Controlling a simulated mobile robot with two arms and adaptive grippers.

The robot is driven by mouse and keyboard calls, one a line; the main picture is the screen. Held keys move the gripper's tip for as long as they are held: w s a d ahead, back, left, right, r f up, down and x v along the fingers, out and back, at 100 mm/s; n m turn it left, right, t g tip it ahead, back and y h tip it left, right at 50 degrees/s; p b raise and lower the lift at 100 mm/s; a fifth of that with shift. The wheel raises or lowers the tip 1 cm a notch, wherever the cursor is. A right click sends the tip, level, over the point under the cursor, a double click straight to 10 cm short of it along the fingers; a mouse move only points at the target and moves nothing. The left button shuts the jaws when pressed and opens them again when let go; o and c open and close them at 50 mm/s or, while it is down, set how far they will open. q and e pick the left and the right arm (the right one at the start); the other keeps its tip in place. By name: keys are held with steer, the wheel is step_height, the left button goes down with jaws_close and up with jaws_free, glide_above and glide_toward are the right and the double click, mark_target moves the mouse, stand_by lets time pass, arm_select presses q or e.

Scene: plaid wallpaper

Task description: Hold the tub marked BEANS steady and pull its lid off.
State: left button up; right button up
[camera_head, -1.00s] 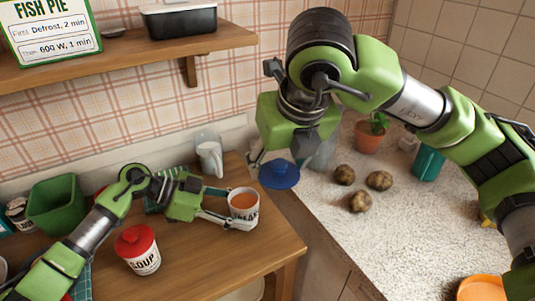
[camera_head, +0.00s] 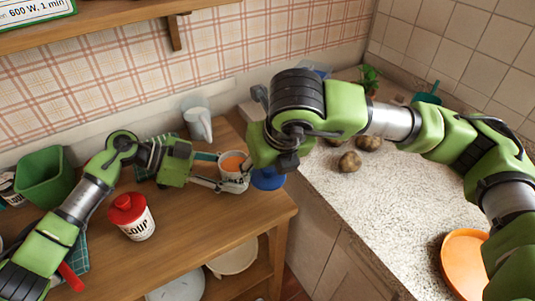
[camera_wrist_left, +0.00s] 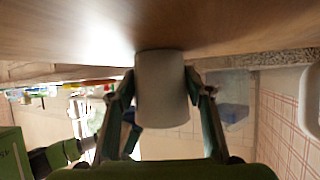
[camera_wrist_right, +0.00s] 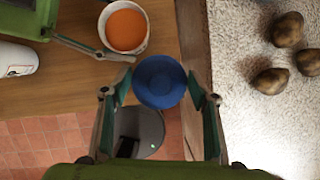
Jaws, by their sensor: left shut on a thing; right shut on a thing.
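The BEANS tub (camera_head: 236,163) is white and open, with orange contents showing; its label is mostly hidden now. It stands upright near the right end of the wooden table. My left gripper (camera_head: 232,178) is shut around its sides; the left wrist view shows the plain white wall (camera_wrist_left: 162,90) between the fingers. The blue lid (camera_head: 268,180) is off the tub and apart from it, to its right. My right gripper (camera_wrist_right: 162,88) is shut on the lid's rim and holds it in the air near the table edge. The tub's open top also shows in the right wrist view (camera_wrist_right: 125,28).
A SOUP tub (camera_head: 133,217) with a red lid stands at the table's front left. A white jug (camera_head: 197,122) is behind, and a green bin (camera_head: 45,178) is at the left. Potatoes (camera_head: 350,161) and an orange plate (camera_head: 464,262) are on the speckled counter (camera_head: 400,190).

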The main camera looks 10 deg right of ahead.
steer(key=shift+f, duration=4.05)
steer(key=o, duration=1)
steer(key=shift+r, duration=0.1)
steer(key=v, duration=1.2)
arm_select(q)
steer(key=o, duration=0.9)
